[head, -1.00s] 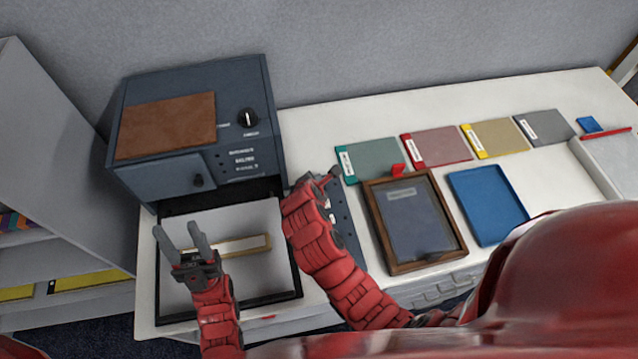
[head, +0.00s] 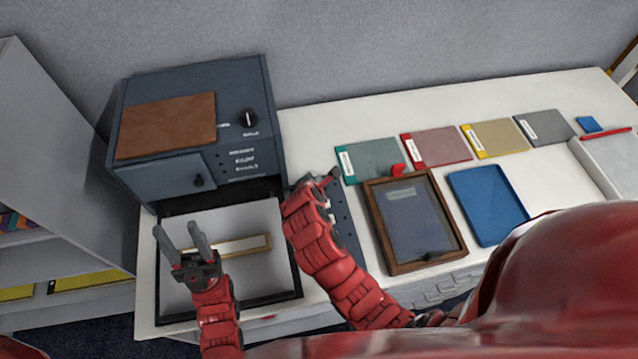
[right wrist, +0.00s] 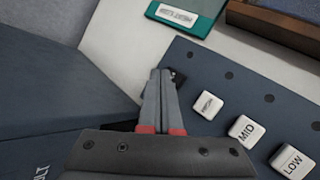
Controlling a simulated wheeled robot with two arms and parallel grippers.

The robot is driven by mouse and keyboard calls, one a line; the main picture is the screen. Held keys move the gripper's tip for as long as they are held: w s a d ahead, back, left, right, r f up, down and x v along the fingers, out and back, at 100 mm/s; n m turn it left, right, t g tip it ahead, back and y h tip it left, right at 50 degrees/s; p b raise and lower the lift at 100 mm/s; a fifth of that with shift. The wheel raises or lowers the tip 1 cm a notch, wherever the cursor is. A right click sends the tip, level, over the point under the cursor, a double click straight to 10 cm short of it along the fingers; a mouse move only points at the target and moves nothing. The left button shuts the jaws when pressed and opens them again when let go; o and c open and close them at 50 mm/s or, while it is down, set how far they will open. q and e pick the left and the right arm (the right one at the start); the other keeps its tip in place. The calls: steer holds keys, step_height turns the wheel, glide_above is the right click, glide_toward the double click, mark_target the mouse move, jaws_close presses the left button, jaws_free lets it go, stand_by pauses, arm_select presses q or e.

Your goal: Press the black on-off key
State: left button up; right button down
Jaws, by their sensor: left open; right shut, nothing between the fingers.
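A dark blue control panel (right wrist: 228,82) fills the right of the right wrist view; a strip of it shows beside my right arm in the head view (head: 345,218). A small black key (right wrist: 179,77) shows at the panel's far end, partly hidden behind my right fingertips. My right gripper (right wrist: 165,75) is shut and empty, its tips over or against that key; I cannot tell whether they touch. In the head view, the right gripper (head: 325,182) is above the panel. My left gripper (head: 180,232) is open and empty above the tray by the machine.
White keys run along the panel, including MID (right wrist: 246,131) and LOW (right wrist: 292,162). The dark blue machine (head: 265,110) stands left, with a white-lined tray (head: 270,285) in front. A wooden frame (head: 456,245), blue tray (head: 487,205) and several coloured folders (head: 437,147) lie right.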

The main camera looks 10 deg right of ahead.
steer(key=shift+f, duration=0.6)
stand_by(0.6)
steer(key=shift+r, duration=0.15)
steer(key=shift+r+p, duration=0.65)
steer(key=shift+r, duration=0.1)
step_height(320, 180, up, 6)
steer(key=p, duration=0.4)
steer(key=shift+p, duration=0.3)
